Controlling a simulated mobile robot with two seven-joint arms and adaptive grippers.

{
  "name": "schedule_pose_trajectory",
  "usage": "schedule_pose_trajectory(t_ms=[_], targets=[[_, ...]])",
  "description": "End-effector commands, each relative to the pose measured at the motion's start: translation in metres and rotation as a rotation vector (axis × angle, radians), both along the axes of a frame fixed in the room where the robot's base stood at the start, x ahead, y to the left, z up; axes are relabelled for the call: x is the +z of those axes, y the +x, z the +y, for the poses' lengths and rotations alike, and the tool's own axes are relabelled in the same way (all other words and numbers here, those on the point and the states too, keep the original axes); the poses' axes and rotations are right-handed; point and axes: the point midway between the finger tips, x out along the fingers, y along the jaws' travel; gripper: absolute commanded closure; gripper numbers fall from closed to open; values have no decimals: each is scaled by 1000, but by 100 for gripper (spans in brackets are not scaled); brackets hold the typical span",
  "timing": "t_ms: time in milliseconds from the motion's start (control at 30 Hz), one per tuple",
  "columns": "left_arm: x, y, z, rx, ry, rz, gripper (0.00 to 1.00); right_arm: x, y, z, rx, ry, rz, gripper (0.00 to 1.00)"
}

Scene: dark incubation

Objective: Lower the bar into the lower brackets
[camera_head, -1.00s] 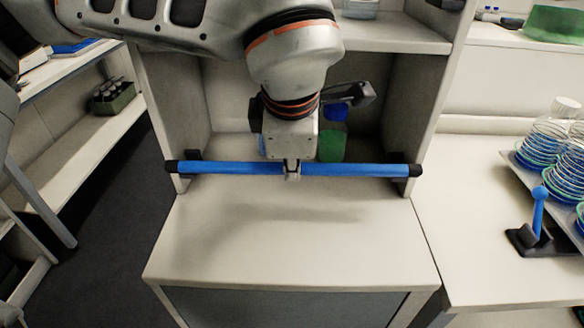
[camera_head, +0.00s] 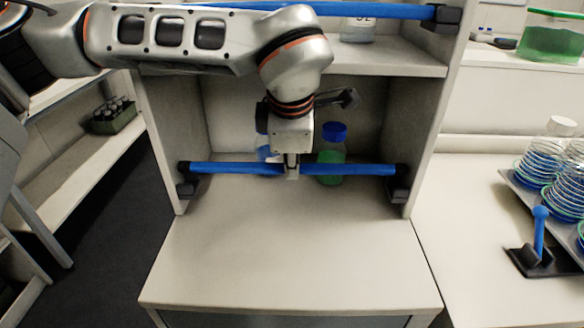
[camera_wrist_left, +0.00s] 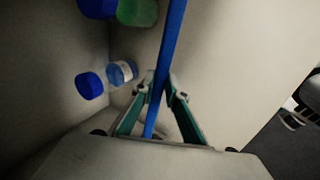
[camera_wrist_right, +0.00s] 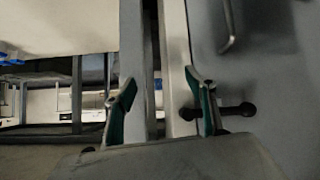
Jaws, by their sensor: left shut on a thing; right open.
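A blue bar (camera_head: 228,168) with black ends lies level across the front of the lower shelf opening. My left gripper (camera_head: 291,172) is shut on its middle from above; in the left wrist view the bar (camera_wrist_left: 172,40) runs between the fingers (camera_wrist_left: 158,98). Dark lower brackets sit on the side walls, one at the left (camera_head: 190,188) and one at the right (camera_head: 397,190). The bar's ends are close above them; I cannot tell whether they touch. My right gripper (camera_wrist_right: 163,88) is open and empty, seen only in its wrist view.
Another blue bar (camera_head: 385,11) crosses the upper shelf at a bracket (camera_head: 442,16). A green bottle with a blue cap (camera_head: 333,132) stands behind the lower bar. The counter in front (camera_head: 290,255) is clear. A rack of dishes (camera_head: 545,170) stands at the right.

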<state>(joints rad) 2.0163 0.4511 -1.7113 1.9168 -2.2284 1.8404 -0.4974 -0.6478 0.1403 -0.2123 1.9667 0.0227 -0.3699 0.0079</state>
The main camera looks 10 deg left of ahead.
Motion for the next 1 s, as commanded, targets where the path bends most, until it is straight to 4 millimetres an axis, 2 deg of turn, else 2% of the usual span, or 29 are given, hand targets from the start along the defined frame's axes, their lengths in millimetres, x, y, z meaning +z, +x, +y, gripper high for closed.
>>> schedule_pose_trajectory(t_ms=[200,400,900,933,1000], targets=[[-18,0,0,-2,1,1,100,-9,-1,-1,1,-8,4,45],[-28,0,0,-1,0,0,100,-12,0,-4,1,-15,2,45],[-32,0,0,0,0,-2,100,-5,7,-4,0,-16,-17,45],[-32,0,0,0,0,-2,81,-5,7,-4,0,-16,-17,45],[-32,0,0,0,0,-2,67,-5,7,-4,0,-16,-16,45]])
